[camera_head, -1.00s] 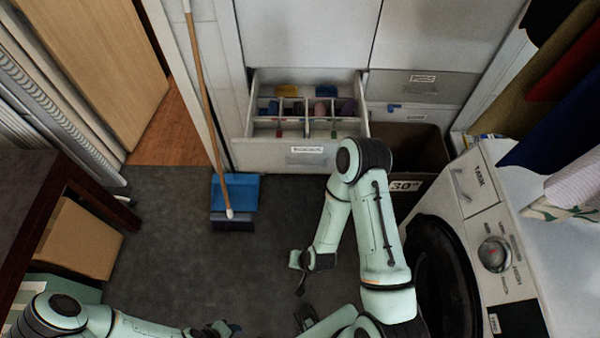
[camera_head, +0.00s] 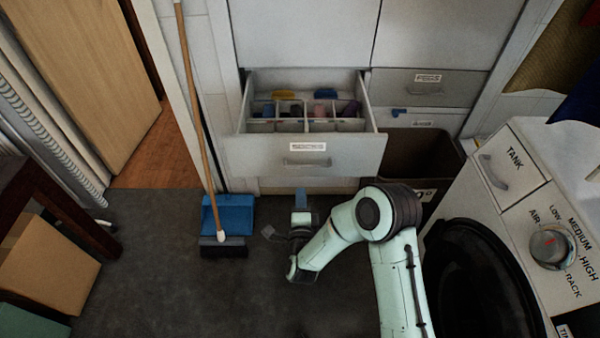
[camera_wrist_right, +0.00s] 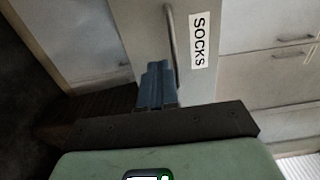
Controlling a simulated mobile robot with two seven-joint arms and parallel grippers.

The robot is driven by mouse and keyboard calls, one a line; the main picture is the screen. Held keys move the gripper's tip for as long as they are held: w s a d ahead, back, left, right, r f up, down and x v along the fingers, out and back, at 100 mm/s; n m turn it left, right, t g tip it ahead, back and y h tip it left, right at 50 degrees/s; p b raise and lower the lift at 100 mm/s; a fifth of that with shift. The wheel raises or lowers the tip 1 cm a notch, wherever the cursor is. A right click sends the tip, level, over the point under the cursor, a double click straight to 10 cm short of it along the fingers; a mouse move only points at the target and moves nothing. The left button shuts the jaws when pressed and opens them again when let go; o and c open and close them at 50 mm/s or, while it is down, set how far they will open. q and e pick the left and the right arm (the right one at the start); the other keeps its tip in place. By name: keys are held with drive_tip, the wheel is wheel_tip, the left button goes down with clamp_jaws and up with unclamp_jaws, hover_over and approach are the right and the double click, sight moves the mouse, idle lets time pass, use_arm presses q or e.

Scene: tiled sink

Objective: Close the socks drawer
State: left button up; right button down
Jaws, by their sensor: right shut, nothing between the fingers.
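The socks drawer (camera_head: 250,155) is pulled open in the head view, with rolled socks in its divided compartments. Its white front carries a SOCKS label and a handle (camera_head: 307,162). In the right wrist view the drawer front (camera_wrist_right: 148,35) is ahead, with its label at the upper right. My right gripper (camera_head: 300,198) is shut and empty, low in front of the drawer and below the handle in the head view. Its blue fingertips (camera_wrist_right: 157,82) show near the handle in the wrist view; I cannot tell whether they touch the drawer. My left gripper is not in view.
A washing machine (camera_head: 500,165) stands at the right, with a dark bin (camera_head: 425,155) beside the drawer. A broom (camera_head: 200,120) and blue dustpan (camera_head: 232,214) stand left of the drawer. A cardboard box (camera_head: 50,265) is at the left. The dark floor between is clear.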

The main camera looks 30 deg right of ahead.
sight(300, 163)
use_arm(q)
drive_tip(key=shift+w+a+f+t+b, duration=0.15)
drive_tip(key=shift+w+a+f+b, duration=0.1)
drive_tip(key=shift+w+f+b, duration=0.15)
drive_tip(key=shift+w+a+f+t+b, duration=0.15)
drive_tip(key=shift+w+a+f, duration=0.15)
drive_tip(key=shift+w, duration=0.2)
use_arm(e)
drive_tip(key=x, duration=1)
drive_tip(key=shift+w, duration=0.1)
